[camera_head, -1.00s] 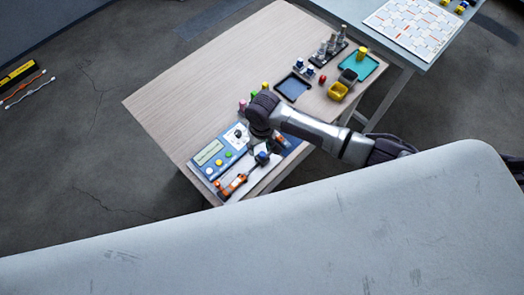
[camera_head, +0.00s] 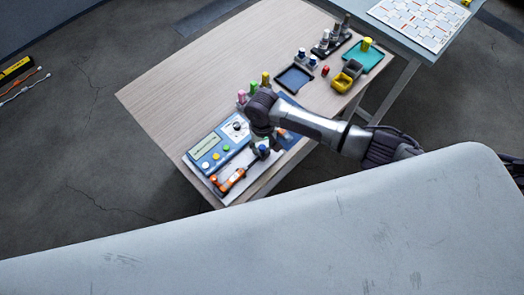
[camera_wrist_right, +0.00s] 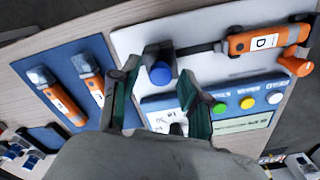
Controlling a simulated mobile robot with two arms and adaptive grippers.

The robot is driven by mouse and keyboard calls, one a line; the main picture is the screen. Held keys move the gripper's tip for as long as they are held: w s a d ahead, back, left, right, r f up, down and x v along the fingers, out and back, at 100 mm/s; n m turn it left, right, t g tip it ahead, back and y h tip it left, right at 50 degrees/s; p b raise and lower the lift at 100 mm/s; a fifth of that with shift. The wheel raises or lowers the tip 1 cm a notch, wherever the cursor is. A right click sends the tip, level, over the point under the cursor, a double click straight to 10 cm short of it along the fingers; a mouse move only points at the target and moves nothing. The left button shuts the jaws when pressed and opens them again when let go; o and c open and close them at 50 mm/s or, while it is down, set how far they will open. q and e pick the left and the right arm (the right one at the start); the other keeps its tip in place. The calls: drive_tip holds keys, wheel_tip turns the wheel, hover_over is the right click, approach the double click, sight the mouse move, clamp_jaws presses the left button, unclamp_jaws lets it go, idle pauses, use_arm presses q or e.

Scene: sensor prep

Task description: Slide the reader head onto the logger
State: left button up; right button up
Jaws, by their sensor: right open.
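The logger, an orange and grey block marked D (camera_wrist_right: 265,40), lies on a white board; it also shows in the head view (camera_head: 232,181). A dark rail runs from it to the reader head, a dark piece with a round blue knob (camera_wrist_right: 160,74). The head sits at the rail's far end, apart from the orange body. The blue knob also shows in the head view (camera_head: 264,147). My right gripper (camera_wrist_right: 158,78) is open, its green-lined fingers on either side of the knob in the picture; contact cannot be told. My left gripper is not in view.
A blue console (camera_head: 219,145) with screen and buttons stands beside the board. A blue mat (camera_wrist_right: 60,65) holds two orange devices. Colored pegs, a dark tray (camera_head: 294,78), yellow bin (camera_head: 342,82) and teal tray (camera_head: 364,56) stand farther off. The table's left part is clear.

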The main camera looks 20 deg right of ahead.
drive_tip(key=shift+f, duration=0.45)
drive_tip(key=shift+r+p, duration=0.1)
drive_tip(key=shift+p, duration=0.2)
drive_tip(key=shift+s, duration=0.1)
drive_tip(key=c, duration=0.8)
